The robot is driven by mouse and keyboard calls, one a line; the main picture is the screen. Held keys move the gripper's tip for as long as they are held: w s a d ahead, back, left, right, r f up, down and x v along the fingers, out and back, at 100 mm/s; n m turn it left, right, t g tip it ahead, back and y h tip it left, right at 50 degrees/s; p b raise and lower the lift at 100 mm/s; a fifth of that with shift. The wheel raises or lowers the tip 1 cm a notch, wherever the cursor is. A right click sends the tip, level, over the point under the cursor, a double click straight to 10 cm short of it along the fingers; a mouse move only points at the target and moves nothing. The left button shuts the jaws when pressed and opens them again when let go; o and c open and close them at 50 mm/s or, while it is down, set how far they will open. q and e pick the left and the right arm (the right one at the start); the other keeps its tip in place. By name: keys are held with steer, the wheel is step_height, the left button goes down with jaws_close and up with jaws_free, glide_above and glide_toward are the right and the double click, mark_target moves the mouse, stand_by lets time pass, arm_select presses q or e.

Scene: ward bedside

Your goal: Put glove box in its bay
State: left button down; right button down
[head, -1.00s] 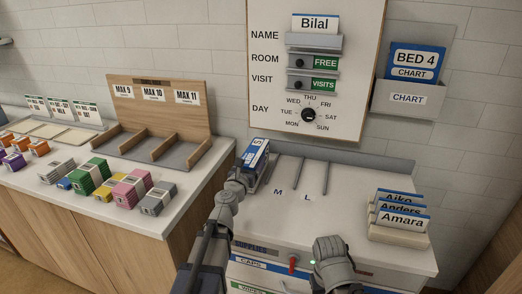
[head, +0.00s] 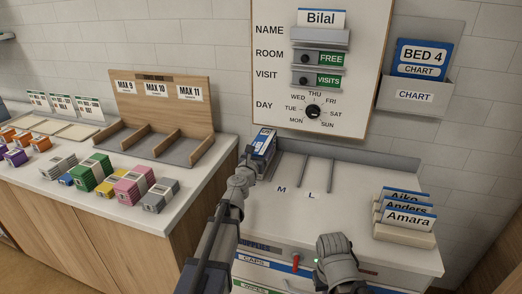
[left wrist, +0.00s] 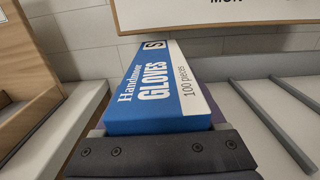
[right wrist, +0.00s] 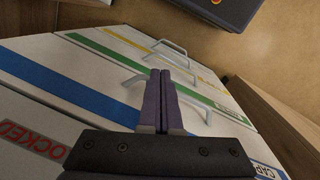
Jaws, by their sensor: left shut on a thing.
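The glove box (head: 263,144) is blue and white, marked GLOVES and S. It is at the back left of the drawer cabinet's top (head: 350,215), left of the first divider (head: 290,170). In the left wrist view the box (left wrist: 160,90) points away from me toward the wall. My left gripper (head: 250,163) is shut on its near end. Whether the box touches the surface is unclear. The bays right of it, labelled M (head: 281,190) and L (head: 310,195), are empty. My right gripper (right wrist: 161,75) is shut and empty in front of the cabinet drawers.
Card holders with name cards (head: 405,220) stand at the cabinet's right. A wall board (head: 285,95) rises behind. Across a gap on the left, a counter holds a wooden sorter (head: 160,110) and several coloured boxes (head: 93,172). Drawer handles (right wrist: 170,48) show below my right gripper.

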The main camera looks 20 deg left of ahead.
arm_select(q)
steer(key=shift+d+f, duration=0.15)
steer(key=shift+d, duration=0.05)
jaws_free()
steer(key=shift+a, duration=0.1)
steer(key=shift+r, duration=0.25)
steer(key=s, duration=1.2)
steer(key=shift+a+f, duration=0.1)
steer(key=shift+a, duration=0.1)
